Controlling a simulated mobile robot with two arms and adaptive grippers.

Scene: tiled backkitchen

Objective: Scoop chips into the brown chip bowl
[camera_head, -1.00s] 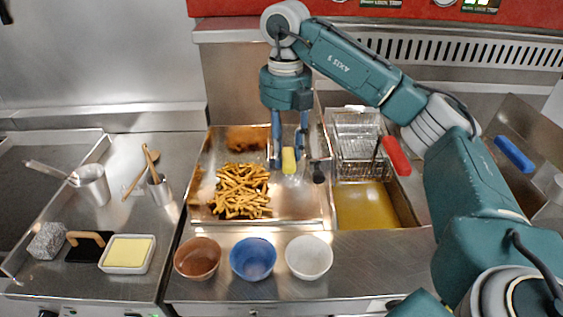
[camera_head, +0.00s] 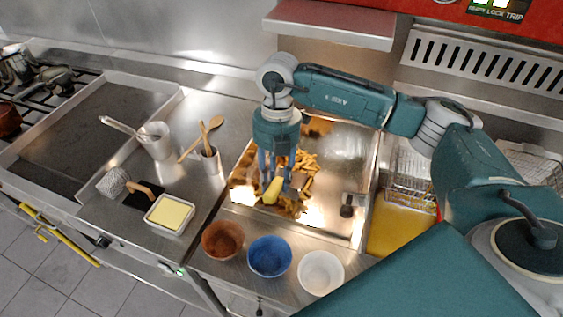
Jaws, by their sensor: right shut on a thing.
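The brown chip bowl (camera_head: 222,240) stands on the steel counter, leftmost of three bowls in a row. Golden chips (camera_head: 304,165) lie in a heap in the steel chip tray (camera_head: 341,172) behind the bowls. My right gripper (camera_head: 275,182) points down over the heap and is shut on a yellow piece (camera_head: 272,191), which looks like the scoop's handle. The rest of the scoop cannot be made out. The gripper and yellow piece hide part of the chips. No chips can be made out in the brown bowl. My left gripper is not in view.
A blue bowl (camera_head: 269,257) and a white bowl (camera_head: 320,272) stand right of the brown one. A black knob-like piece (camera_head: 347,205) is at the tray's right side. Fryer baskets (camera_head: 412,170) are right of the tray. Left are utensil pots and a butter dish (camera_head: 170,213).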

